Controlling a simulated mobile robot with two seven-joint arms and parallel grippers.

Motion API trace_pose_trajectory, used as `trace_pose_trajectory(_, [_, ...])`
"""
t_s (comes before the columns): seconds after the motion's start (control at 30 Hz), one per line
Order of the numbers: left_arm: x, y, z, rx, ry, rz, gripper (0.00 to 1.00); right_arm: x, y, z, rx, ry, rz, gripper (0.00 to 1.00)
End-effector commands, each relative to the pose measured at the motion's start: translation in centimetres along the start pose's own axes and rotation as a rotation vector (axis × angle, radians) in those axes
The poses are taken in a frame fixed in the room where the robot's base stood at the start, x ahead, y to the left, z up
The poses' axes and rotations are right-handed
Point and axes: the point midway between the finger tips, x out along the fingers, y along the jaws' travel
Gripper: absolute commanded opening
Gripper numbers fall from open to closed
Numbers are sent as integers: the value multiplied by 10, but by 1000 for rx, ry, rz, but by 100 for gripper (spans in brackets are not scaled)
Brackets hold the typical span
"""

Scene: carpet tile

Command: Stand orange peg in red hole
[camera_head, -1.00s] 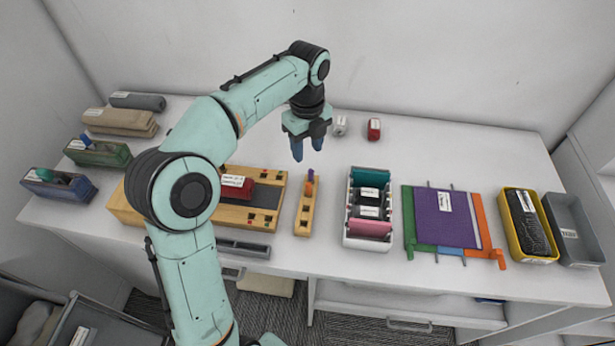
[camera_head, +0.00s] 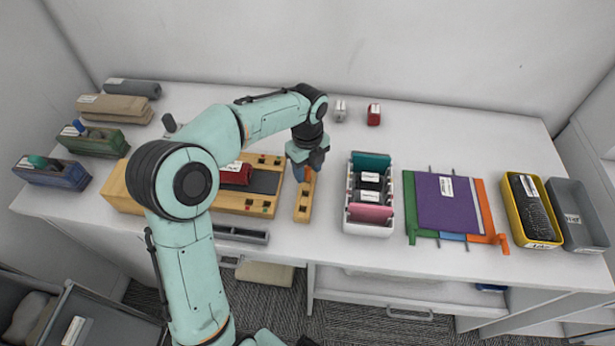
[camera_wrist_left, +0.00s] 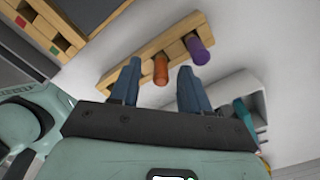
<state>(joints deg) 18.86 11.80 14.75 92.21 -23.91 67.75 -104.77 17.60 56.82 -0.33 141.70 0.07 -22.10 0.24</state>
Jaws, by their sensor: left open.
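The orange peg (camera_wrist_left: 160,70) stands in a narrow wooden block (camera_wrist_left: 122,72), beside a purple peg (camera_wrist_left: 197,50). My left gripper (camera_wrist_left: 160,75) is open, with one blue finger on each side of the orange peg in the left wrist view; I cannot tell whether they touch it. In the head view the left gripper (camera_head: 302,172) is over the far part of the narrow block (camera_head: 303,205) and mostly hides the pegs. A larger wooden board (camera_head: 228,201) with square holes and small coloured marks lies to the left. A red mark (camera_wrist_left: 21,21) shows on it in the wrist view.
A white bin (camera_head: 368,229) with coloured dividers stands just right of the narrow block. A purple panel (camera_head: 448,205), a yellow tray (camera_head: 535,242) and a grey tray (camera_head: 590,238) lie farther right. Small grey (camera_head: 340,110) and red (camera_head: 374,115) items stand behind.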

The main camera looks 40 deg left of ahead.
Motion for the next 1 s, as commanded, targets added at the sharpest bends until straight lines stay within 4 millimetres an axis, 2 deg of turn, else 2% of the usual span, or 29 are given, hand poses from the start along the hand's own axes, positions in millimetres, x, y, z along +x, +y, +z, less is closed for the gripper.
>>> trace_pose_trajectory(0.1, [6, 0, 0, 0, 0, 0, 46, 1, 0, 0, 0, -1, 0, 0])
trace_pose_trajectory(0.27, [6, 0, 0, 0, 0, -1, 46, 0, 0, 0, 0, 0, 0, 0])
trace_pose_trajectory(0.3, [6, 0, 0, 0, 0, -1, 43, 0, 0, 0, 0, 0, 0, 0])
trace_pose_trajectory(0.43, [6, 0, 0, 0, 0, -1, 1, 0, 0, 0, 0, 0, 0, 0])
trace_pose_trajectory(0.8, [5, 0, 0, 0, 0, -1, 0, 0, 0, 0, 0, 0, 0, 0])
trace_pose_trajectory(1.0, [-9, -1, 0, 0, -2, -3, 0, -2, -1, -1, -1, 2, -1, 0])
